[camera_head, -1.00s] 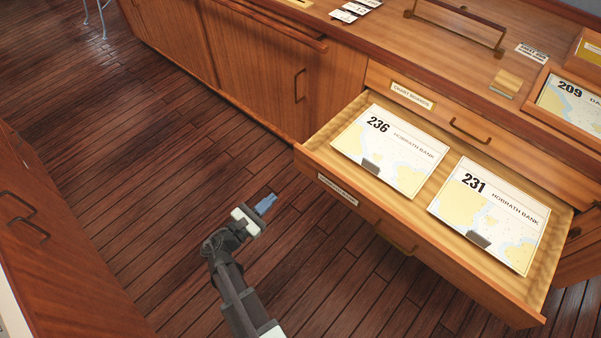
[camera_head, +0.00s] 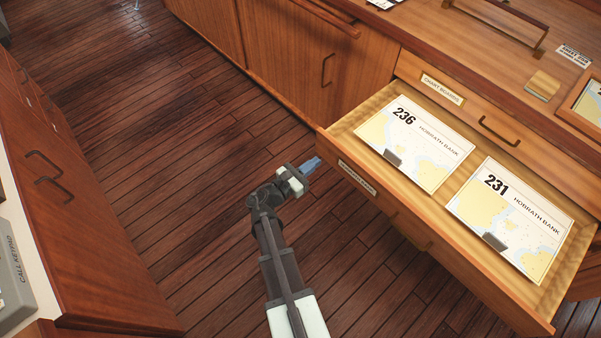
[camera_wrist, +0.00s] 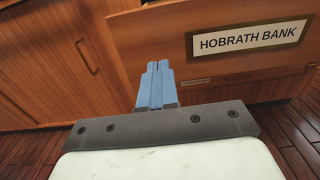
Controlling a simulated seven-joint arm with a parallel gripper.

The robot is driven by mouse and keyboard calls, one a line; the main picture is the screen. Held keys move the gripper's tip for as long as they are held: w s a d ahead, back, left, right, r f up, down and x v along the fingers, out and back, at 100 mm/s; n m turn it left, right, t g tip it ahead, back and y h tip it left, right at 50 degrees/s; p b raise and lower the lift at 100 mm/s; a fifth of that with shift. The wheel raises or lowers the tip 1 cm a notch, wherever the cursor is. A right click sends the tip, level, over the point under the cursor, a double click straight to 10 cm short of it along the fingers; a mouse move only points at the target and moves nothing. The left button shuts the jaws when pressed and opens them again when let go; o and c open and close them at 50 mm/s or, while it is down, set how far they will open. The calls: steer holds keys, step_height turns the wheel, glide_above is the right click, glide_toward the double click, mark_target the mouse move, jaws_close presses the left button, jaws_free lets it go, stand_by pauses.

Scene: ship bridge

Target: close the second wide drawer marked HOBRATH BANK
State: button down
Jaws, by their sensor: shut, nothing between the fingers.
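The wide drawer (camera_head: 385,208) marked HOBRATH BANK stands pulled out below a shut drawer labelled CHART BOARDS (camera_head: 442,90). Two chart boards lie in it, 236 (camera_head: 415,140) and 231 (camera_head: 512,220). Its front label (camera_head: 357,178) reads HOBRATH BANK in the wrist view (camera_wrist: 248,40). My gripper (camera_head: 316,161), with blue fingers, is shut and empty. It is close to the left end of the drawer front, apart from it as far as the head view shows. In the wrist view the fingertips (camera_wrist: 158,64) point toward the wood left of the label.
A cabinet door with a handle (camera_head: 327,70) is left of the drawer. The countertop (camera_head: 480,50) above holds a rail and small items. Another cabinet (camera_head: 75,210) with handles stands on the left. The plank floor (camera_head: 190,160) between is clear.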

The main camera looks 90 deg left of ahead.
mark_target(371, 120)
steer(key=shift+x, duration=2)
steer(key=x, duration=3.7)
steer(key=shift+f, duration=0.25)
steer(key=shift+x, duration=0.95)
steer(key=shift+w+a+r, duration=0.15)
steer(key=shift+r, duration=0.05)
steer(key=v, duration=1.5)
